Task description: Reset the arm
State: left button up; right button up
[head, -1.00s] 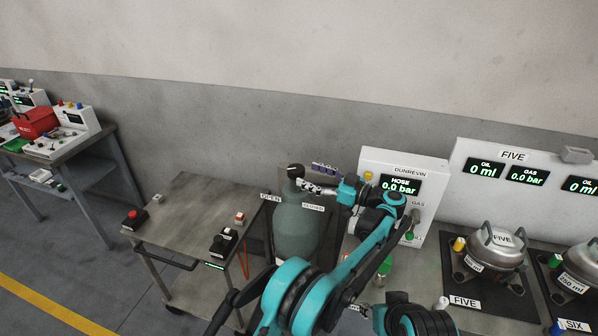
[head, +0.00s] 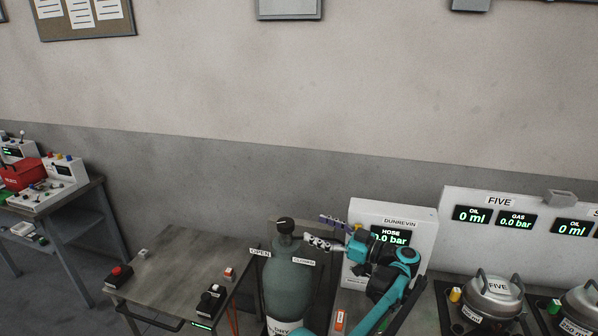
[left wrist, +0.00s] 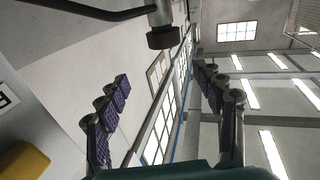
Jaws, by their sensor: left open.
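My left gripper (head: 313,230) is open and empty in the head view, just right of the top of a grey-green gas cylinder (head: 290,279). One finger is close to the dark valve knob (head: 284,226); I cannot tell whether they touch. In the left wrist view both purple-padded fingers of the gripper (left wrist: 165,92) stand wide apart with nothing between the pads. A dark round knob on a grey stem (left wrist: 163,38) shows above them there. My right gripper is not in view.
A white hose panel (head: 407,214) stands close behind my left arm. OPEN (head: 260,254) and CLOSED (head: 303,262) labels flank the cylinder. A metal table (head: 180,270) with buttons is left.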

pick_arm(q)
jog(key=w+a+r+m+t+h, duration=0.1)
jog(key=w+a+r+t+h, duration=0.15)
jog(key=r, duration=0.45)
jog(key=w+a+r+m+t+h, duration=0.1)
jog(key=a+r+t, duration=0.1)
jog(key=r+t, duration=0.3)
jog(key=w+a+r+m+t+h, duration=0.1)
jog(key=w+a+r+m+t, duration=0.1)
jog(key=r, duration=0.6)
jog(key=s+a+r+m+t+h, duration=0.2)
jog(key=s+r+m+h, duration=0.4)
jog(key=h, duration=0.5)
jog(key=s+a+f+g, duration=0.5)
jog(key=s+a+f, duration=0.1)
jog(key=s+f, duration=0.5)
jog(key=s+a+f+m+g, duration=0.1)
jog(key=s+a+f+g, duration=0.3)
jog(key=s+f, duration=0.8)
jog(key=s+a+f+g, duration=0.5)
jog(key=s+a+f, duration=0.4)
jog(key=s+f, duration=0.2)
notch_tip(320, 180, down, 2)
jog(key=shift+s+f+g+b, duration=0.1)
jog(key=shift+s+g+b, duration=0.05)
jog(key=shift+g+b, duration=0.2)
